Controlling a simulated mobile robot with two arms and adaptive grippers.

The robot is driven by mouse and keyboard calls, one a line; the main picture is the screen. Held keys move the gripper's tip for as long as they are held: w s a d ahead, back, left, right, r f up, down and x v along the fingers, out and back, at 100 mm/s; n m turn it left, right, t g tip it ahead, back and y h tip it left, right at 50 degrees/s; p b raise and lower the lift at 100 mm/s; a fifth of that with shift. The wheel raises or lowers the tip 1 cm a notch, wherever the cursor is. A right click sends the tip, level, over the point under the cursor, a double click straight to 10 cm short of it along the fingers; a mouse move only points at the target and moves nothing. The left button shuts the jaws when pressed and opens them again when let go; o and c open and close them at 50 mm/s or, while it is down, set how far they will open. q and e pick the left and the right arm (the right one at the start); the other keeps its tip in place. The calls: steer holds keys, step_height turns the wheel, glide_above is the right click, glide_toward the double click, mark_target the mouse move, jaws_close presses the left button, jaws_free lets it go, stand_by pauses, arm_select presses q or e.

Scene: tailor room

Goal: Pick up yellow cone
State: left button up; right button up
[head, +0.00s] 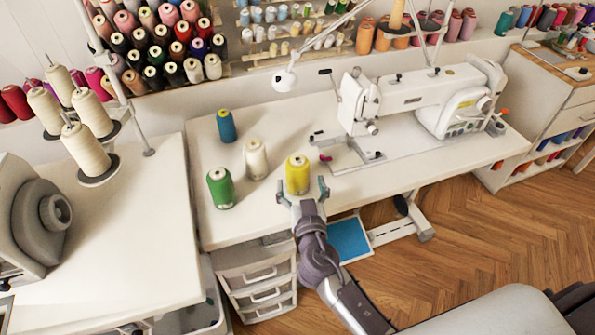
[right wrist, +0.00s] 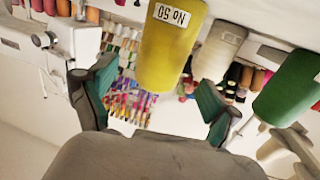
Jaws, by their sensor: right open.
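The yellow cone (head: 298,174) stands upright on the white sewing table (head: 258,109), near its front edge. My right gripper (head: 302,190) is open, with one finger on each side of the cone at its near side. In the right wrist view the yellow cone (right wrist: 172,45) appears beyond and between the open fingertips (right wrist: 158,85), with a "No 50" label on it. I cannot tell whether the fingers touch it. My left gripper is not in view.
A green cone (head: 221,188), a white cone (head: 256,160) and a blue cone (head: 226,126) stand left of the yellow one. A sewing machine (head: 420,95) stands to the right. A lamp (head: 285,80) hangs over the table's back. Drawers (head: 262,285) are below.

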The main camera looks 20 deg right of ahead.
mark_target(299, 179)
steer(key=shift+w+d+f+p, duration=0.15)
steer(key=shift+w+p, duration=0.1)
steer(key=shift+w, duration=0.65)
steer(key=shift+w+d+f+p, duration=0.1)
steer(key=shift+w+f+p, duration=0.1)
steer(key=shift+w, duration=0.65)
steer(key=shift+w+d+f+p, duration=0.15)
steer(key=shift+w+p, duration=0.1)
steer(key=shift+w, duration=0.65)
steer(key=c, duration=1.4)
steer(key=shift+r, duration=0.15)
